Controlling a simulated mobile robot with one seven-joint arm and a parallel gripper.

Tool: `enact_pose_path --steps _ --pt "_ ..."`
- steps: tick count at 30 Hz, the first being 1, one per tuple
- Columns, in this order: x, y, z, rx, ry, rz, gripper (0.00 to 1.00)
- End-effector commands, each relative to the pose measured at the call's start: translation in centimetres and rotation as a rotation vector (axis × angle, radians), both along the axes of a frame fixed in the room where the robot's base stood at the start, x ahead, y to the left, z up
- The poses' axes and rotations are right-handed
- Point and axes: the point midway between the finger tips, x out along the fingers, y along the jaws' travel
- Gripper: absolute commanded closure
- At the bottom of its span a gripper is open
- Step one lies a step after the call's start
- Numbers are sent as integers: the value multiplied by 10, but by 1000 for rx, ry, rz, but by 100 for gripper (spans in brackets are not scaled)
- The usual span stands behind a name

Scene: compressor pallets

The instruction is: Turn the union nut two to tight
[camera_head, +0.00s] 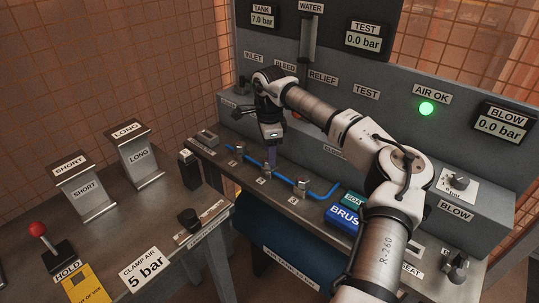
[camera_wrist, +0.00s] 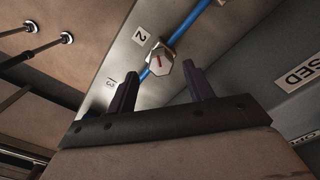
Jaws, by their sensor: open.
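Union nut two (camera_wrist: 159,61) is a pale hexagonal fitting with a red mark on its face, on the blue pipe (camera_wrist: 199,23) beside the label "2" (camera_wrist: 140,36) in the wrist view. My gripper (camera_wrist: 161,72) is open, with its dark fingers on either side of the nut in the picture. I cannot tell whether the fingertips reach its depth. In the head view my gripper (camera_head: 270,158) points down above the blue pipe (camera_head: 282,180), close over the place marked "2" (camera_head: 262,181). It partly hides the nut there.
Another union fitting (camera_head: 302,186) sits right on the same pipe, and one (camera_head: 239,151) left. A blue brush box (camera_head: 343,218) stands right on the bench. The grey panel (camera_head: 395,105) rises behind my arm. A red-knobbed hold lever (camera_head: 38,230) stands front left.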

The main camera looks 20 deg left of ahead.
Motion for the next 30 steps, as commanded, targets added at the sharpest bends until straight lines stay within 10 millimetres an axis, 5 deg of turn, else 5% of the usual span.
enact_pose_path --steps 7,17,27,30 --pt "0 0 -27 -1 1 0 48" --pt "0 0 -32 1 -1 0 48" --pt "0 0 -31 0 0 0 90" --pt "0 0 -31 0 0 -1 93"
